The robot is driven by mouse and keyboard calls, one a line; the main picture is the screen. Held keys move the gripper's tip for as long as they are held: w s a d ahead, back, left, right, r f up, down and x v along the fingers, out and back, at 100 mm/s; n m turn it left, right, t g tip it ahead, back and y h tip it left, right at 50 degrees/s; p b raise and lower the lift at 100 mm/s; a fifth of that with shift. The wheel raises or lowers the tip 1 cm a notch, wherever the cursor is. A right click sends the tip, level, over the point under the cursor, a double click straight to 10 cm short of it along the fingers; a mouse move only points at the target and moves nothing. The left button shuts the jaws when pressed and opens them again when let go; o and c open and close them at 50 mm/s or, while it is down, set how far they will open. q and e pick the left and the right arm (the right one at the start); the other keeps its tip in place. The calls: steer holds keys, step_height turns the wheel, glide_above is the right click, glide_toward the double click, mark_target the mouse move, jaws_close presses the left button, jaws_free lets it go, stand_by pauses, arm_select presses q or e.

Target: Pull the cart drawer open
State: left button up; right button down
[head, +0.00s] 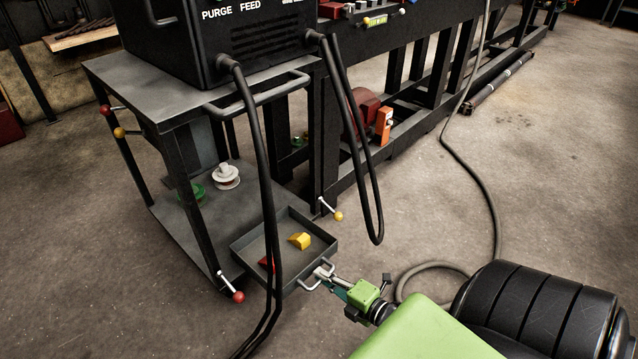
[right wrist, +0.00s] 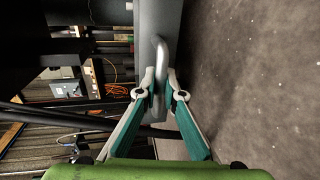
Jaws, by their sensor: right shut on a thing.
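The cart drawer (head: 323,258) is a shallow grey tray that stands out from the dark metal cart (head: 112,72), low on its right side. A yellow block (head: 299,240) and a red piece, partly hidden by a cable, lie inside. The drawer's light metal handle (head: 308,287) is on its front face. My right gripper (head: 324,273) is shut on this handle. In the right wrist view the handle (right wrist: 161,48) shows as a grey loop between the fingertips of my right gripper (right wrist: 158,88). My left gripper is not in view.
A black machine (head: 230,40) sits on the cart, and its thick black cables (head: 262,180) hang in front of the drawer. White and green spools stand on the lower shelf (head: 185,225). A hose (head: 480,180) lies on the floor.

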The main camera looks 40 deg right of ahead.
steer(key=c, duration=2.2)
jaws_free()
steer(key=shift+o, duration=0.2)
steer(key=v, duration=1.2)
